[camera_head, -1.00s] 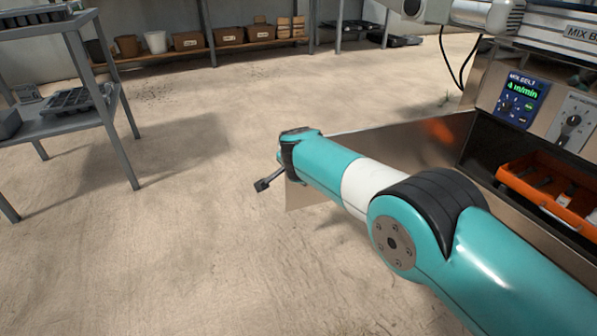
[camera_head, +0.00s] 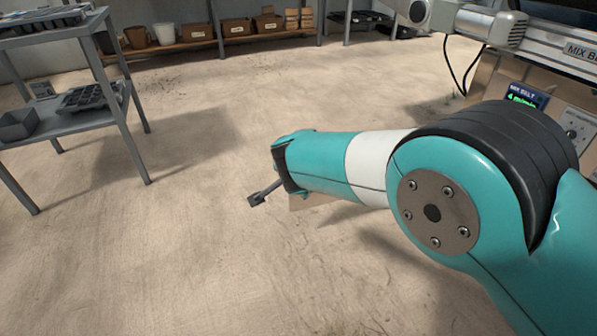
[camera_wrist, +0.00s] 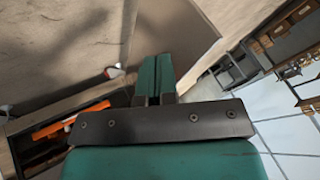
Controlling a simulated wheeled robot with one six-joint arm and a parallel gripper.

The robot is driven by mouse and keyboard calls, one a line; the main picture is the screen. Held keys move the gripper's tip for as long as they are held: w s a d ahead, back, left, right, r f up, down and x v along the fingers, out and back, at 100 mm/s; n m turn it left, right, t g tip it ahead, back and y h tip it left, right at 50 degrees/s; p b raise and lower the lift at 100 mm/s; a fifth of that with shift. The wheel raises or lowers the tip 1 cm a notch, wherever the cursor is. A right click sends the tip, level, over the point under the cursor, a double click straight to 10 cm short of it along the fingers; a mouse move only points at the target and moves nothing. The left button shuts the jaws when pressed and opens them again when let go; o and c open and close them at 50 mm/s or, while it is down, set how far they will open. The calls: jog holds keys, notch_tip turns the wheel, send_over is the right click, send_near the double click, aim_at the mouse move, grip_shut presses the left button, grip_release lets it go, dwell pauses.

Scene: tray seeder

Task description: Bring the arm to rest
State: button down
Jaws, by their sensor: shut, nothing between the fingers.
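My arm crosses the head view from the lower right, with its large teal and black elbow joint close to the camera and its forearm pointing left over the bare floor. In the wrist view, my gripper (camera_wrist: 155,78) has its teal fingers together with nothing between them. In the head view, a small dark part sticks out past the forearm's end; I cannot make out the fingers there.
A grey metal rack (camera_head: 134,150) with trays stands at the left. A low shelf (camera_head: 190,47) with pots and boxes runs along the back wall. The mix-belt machine (camera_head: 575,52) stands at the right, partly behind my arm. The middle floor is clear.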

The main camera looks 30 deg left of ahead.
jog(key=s+d+r+n+g+p, duration=0.1)
jog(key=d+r+n+g, duration=0.1)
jog(key=d+r, duration=0.8)
jog(key=d+r+n+g, duration=0.1)
jog(key=d+r+n, duration=0.1)
jog(key=d+r, duration=0.75)
jog(key=s+d+r+n+g+y+p, duration=0.15)
jog(key=s+d+n, duration=0.25)
jog(key=s+d, duration=0.75)
jog(key=s+d+r+n+g+h+p, duration=0.1)
jog(key=s+d+r+n+g, duration=0.15)
jog(key=s+d, duration=0.85)
notch_tip(320, 180, up, 37)
jog(key=a+p, duration=0.1)
jog(key=p, duration=3.5)
jog(key=shift+s+a+r, duration=0.2)
jog(key=shift+s+a, duration=0.1)
jog(key=shift+s, duration=0.05)
jog(key=shift+y, duration=0.25)
